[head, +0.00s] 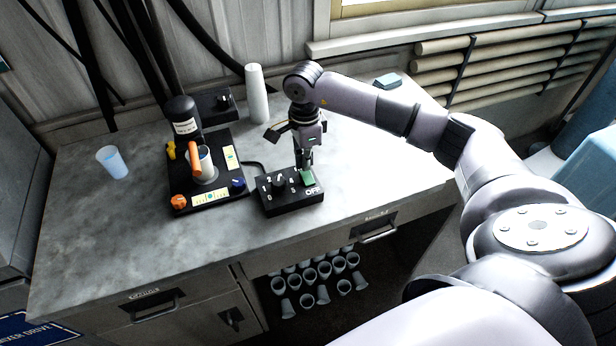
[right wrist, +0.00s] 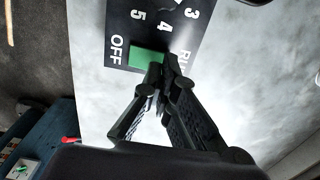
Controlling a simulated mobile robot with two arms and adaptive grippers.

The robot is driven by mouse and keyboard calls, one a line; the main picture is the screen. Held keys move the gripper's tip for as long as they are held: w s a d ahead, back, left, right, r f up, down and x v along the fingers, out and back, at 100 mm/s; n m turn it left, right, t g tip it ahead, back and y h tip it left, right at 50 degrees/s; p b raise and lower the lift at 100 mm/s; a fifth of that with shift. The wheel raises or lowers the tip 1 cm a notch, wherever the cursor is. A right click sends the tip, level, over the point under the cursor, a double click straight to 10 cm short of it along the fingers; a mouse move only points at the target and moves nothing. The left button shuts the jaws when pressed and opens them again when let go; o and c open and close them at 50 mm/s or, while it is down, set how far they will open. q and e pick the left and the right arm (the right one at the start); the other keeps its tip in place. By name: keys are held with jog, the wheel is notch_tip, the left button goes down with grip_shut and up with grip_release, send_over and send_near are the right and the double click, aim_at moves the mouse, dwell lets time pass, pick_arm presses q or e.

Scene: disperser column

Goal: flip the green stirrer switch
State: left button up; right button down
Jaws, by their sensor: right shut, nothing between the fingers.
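In the right wrist view the green switch (right wrist: 147,60) lies between the "OFF" label and a partly hidden "RU" label. My right gripper (head: 305,166) points down with its fingers closed and empty, right over the switch. In the right wrist view its fingertips (right wrist: 165,68) overlap the switch's edge; I cannot tell whether they touch it. My left gripper is not in view.
Left of the control box stands a black disperser unit (head: 180,180) with an orange-handled cup (head: 201,163). A white cup (head: 112,161) and a white cylinder (head: 257,94) stand on the grey bench (head: 85,215). Several cups (head: 311,275) fill the shelf below.

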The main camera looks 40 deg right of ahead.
aim_at(305, 173)
jog(key=shift+f+b, duration=0.8)
jog(key=shift+f, duration=0.25)
jog(key=shift+r, duration=0.1)
jog(key=shift+r+p, duration=1.95)
jog(key=shift+r, duration=1.55)
